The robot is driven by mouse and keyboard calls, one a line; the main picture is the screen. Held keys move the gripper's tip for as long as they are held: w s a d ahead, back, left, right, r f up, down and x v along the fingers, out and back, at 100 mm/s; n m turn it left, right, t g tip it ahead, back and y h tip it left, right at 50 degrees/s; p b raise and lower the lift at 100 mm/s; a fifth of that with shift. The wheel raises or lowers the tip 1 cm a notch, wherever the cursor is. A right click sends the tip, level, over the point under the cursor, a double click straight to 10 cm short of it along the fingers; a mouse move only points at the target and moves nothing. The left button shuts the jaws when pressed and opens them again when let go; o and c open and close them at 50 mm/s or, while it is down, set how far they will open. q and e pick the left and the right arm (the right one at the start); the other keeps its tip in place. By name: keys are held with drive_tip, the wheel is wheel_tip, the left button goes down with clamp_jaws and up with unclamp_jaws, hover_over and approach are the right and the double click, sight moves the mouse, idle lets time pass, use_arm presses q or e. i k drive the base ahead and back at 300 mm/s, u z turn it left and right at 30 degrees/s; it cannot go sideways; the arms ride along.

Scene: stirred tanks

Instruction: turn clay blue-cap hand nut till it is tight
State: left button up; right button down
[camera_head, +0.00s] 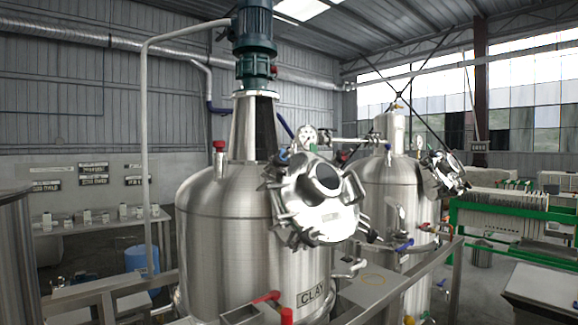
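The steel tank (225,235) marked CLAY stands in the middle of the camera_head view, with its plate (312,296) low on the front. A round manway lid (335,222) with a dark central port faces me at the tank's upper right. Several hand nuts and clamps ring its rim. A small blue cap (283,154) shows at the lid's upper left edge, seemingly the blue-cap hand nut. It is too small to tell how far the nut is turned. Neither of my grippers is in view.
A second steel tank (385,190) with its own lid (447,172) stands behind at right. A red-handled valve (266,297) and rails are in the foreground. A motor (254,35) tops the clay tank. A green-framed press (510,212) stands far right.

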sight(277, 160)
drive_tip(key=k, duration=0.45)
drive_tip(key=z, duration=1.7)
drive_tip(key=i, duration=4.25)
drive_tip(key=u, duration=3.55)
